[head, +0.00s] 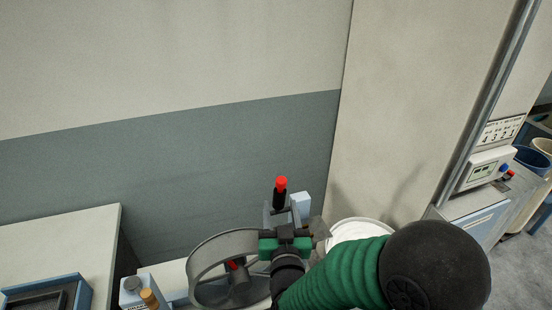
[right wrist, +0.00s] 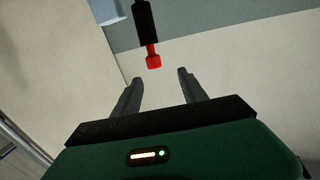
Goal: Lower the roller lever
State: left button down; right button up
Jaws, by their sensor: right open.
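The roller lever (head: 280,194) is a black grip with a red tip, standing upright in the head view. Its lower part is hidden behind my right gripper (head: 282,213). In the right wrist view the lever (right wrist: 146,28) hangs in from the top edge, its red end pointing toward the gap between the fingers. My right gripper (right wrist: 161,76) is open and empty there, its two grey fingers spread on either side below the red tip. The lever appears just beyond the fingertips, not between them. My left gripper is not in view.
A grey wheel (head: 196,272) stands left of my right gripper. A white round container (head: 360,228) is behind my right arm. A pale cabinet (head: 60,245) is at the left. A panel with a display (head: 484,171) is at the right. The wall behind is bare.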

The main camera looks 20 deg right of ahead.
aim_at(285, 184)
jog(key=x, duration=0.3)
jog(key=d+p+x, duration=0.1)
jog(key=x, duration=0.2)
jog(key=d+p+x, duration=0.1)
jog(key=x, duration=0.2)
jog(key=shift+r, duration=0.1)
jog(key=x, duration=0.2)
jog(key=p+x, duration=0.1)
jog(key=x, duration=0.1)
jog(key=shift+w+a, duration=0.15)
jog(key=shift+a, duration=0.1)
jog(key=shift+w+a, duration=0.15)
jog(key=shift+w, duration=0.05)
jog(key=shift+a, duration=0.2)
jog(key=shift+s+d, duration=0.1)
jog(key=shift+d, duration=0.3)
jog(key=c, duration=0.8)
jog(key=shift+c, duration=1.2)
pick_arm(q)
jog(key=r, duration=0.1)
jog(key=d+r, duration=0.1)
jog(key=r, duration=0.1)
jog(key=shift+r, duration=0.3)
pick_arm(e)
jog(key=shift+a, duration=0.15)
grip_shut()
